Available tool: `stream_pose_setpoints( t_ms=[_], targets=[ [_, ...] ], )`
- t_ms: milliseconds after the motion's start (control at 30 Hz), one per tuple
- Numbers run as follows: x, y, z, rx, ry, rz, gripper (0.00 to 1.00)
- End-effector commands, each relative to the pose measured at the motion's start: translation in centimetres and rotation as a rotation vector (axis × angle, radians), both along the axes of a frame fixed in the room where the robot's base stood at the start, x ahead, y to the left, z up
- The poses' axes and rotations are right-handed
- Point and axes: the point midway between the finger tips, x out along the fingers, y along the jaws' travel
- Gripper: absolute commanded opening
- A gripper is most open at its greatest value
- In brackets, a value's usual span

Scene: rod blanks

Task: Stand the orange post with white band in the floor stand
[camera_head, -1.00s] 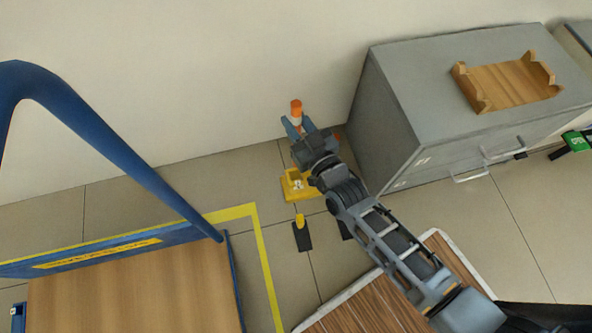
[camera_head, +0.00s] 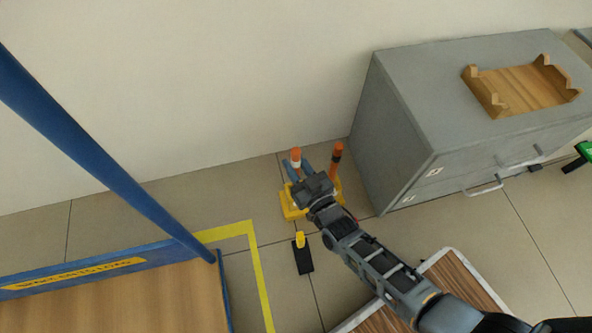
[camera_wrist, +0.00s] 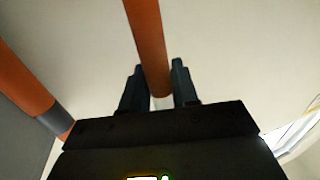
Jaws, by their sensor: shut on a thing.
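The orange post with white band (camera_head: 295,154) is upright between the fingers of my gripper (camera_head: 299,170). In the wrist view the shut fingers (camera_wrist: 158,80) flank the orange post (camera_wrist: 147,40), with its white band (camera_wrist: 161,103) low between them. The yellow floor stand (camera_head: 288,211) is on the floor by the wall, partly covered by my gripper. The post's lower end is hidden, so I cannot tell whether it is in the stand.
An orange post with a dark band (camera_head: 336,160) stands upright at the stand's right side; it also shows in the wrist view (camera_wrist: 22,82). A grey cabinet (camera_head: 405,140) is close on the right. A dark block with a yellow top (camera_head: 303,255) is in front. A blue-framed cart (camera_head: 120,270) is left.

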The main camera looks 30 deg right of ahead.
Motion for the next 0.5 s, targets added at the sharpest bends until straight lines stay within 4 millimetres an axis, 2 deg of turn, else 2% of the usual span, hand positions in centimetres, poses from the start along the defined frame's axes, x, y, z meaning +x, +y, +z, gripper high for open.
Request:
stream_pose_setpoints(
  t_ms=[33,100,500],
  targets=[
    [0.0,0.0,-1.3,0.0,-0.001,0.0,0.12],
    [0.0,0.0,-2.1,0.0,0.0,0.0,0.12],
    [0.0,0.0,-2.6,0.0,-0.001,0.0,0.12]
  ],
)
